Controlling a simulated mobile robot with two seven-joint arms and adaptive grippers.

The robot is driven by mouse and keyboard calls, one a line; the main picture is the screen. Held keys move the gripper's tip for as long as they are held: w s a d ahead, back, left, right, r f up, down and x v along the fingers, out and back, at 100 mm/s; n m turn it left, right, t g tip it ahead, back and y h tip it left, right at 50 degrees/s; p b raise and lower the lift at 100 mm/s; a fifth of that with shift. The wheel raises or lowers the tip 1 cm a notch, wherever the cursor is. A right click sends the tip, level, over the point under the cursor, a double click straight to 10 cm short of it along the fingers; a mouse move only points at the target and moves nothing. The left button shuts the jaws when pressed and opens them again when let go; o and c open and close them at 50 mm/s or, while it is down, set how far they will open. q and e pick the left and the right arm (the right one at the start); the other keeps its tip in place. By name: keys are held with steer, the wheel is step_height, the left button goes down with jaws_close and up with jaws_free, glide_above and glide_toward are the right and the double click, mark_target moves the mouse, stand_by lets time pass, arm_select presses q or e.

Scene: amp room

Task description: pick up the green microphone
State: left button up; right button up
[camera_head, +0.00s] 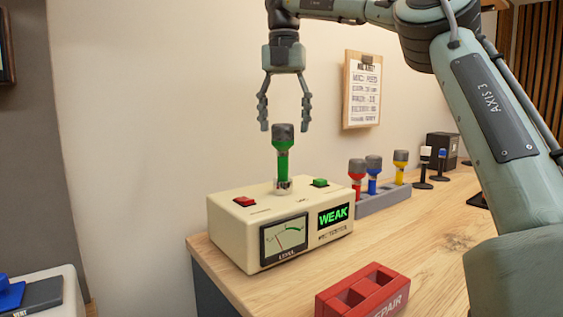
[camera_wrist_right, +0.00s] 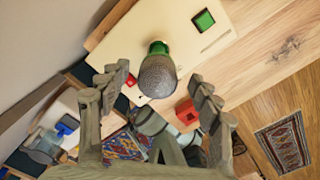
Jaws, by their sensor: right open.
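The green microphone (camera_head: 283,155) stands upright in a socket on top of the cream tester box (camera_head: 232,228), with its dark mesh head up. My right gripper (camera_head: 285,128) is open, pointing down, its two fingers apart on either side of the microphone's head and mostly above it. In the right wrist view the microphone's mesh head (camera_wrist_right: 158,76) lies between the spread fingers (camera_wrist_right: 160,88), and I see no contact. The tester's display reads WEAK. My left gripper is not in view.
A grey rack (camera_head: 384,200) behind the tester holds red, blue and yellow microphones. A red REPAIR tray (camera_head: 345,297) sits at the front of the wooden table (camera_head: 440,225). A clipboard (camera_head: 362,90) hangs on the wall. A red button and a green button flank the microphone.

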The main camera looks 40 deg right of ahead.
mark_target(283, 145)
steer(key=f, duration=0.5)
steer(key=shift+a+f, duration=0.2)
steer(key=shift+f, duration=0.1)
steer(key=shift+r, duration=0.1)
jaws_close()
stand_by(0.4)
